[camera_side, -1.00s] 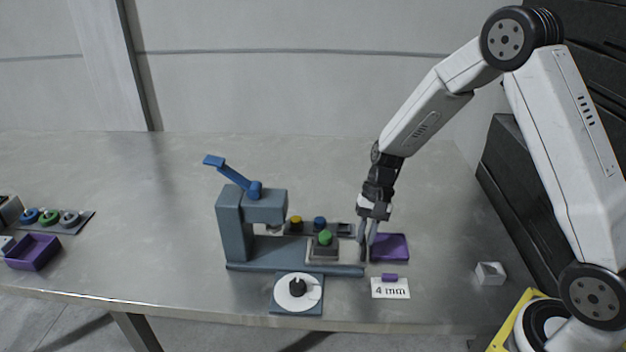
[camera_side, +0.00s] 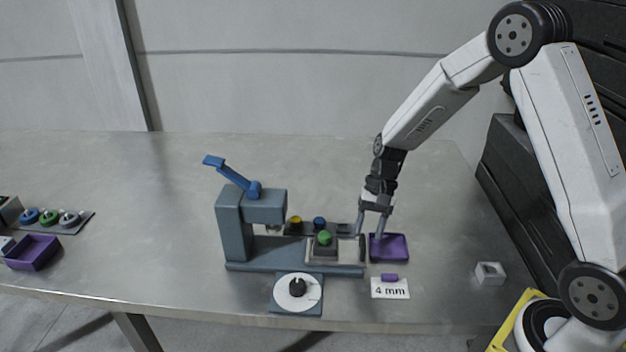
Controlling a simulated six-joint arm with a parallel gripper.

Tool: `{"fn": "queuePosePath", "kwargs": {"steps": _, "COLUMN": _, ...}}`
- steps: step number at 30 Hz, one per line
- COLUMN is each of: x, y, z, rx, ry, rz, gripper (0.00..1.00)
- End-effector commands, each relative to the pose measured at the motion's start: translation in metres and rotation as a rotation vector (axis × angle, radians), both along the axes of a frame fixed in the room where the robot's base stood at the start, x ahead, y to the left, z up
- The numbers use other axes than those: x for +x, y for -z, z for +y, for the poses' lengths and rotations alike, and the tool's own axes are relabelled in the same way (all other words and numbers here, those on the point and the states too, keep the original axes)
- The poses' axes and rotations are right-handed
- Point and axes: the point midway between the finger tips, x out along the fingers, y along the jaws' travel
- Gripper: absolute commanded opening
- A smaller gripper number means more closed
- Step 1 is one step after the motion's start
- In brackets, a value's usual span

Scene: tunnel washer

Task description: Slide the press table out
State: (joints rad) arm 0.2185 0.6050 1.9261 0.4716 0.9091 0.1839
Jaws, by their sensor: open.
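The grey-blue press (camera_side: 236,225) stands on the bench, with its blue lever (camera_side: 232,174) raised to the upper left. The press table (camera_side: 345,250) lies on the right part of the press base, out to the right of the press head, and carries a block with a green knob (camera_side: 325,238). A dark round end piece (camera_side: 362,248) is at the table's right end. My gripper (camera_side: 370,236) is open and empty, its fingers apart just above this end piece. Whether a finger touches it I cannot tell.
A purple tray (camera_side: 390,259) lies just right of the press, with a "4 mm" card (camera_side: 390,288) before it. A white dial (camera_side: 297,292) is at the press front. Yellow and blue knobs stand behind the table. A small white block (camera_side: 489,272) lies farther right.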

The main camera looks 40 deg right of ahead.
Motion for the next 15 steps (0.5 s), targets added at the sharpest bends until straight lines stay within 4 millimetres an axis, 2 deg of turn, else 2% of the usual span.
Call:
{"fn": "queuePosePath", "kwargs": {"steps": 9, "x": 0.006, "y": -0.038, "z": -0.017, "rx": -0.001, "ry": 0.002, "rz": -0.003, "gripper": 0.53}}
{"fn": "queuePosePath", "kwargs": {"steps": 15, "x": 0.008, "y": -0.054, "z": -0.024, "rx": -0.001, "ry": 0.001, "rz": 0.0, "gripper": 0.53}}
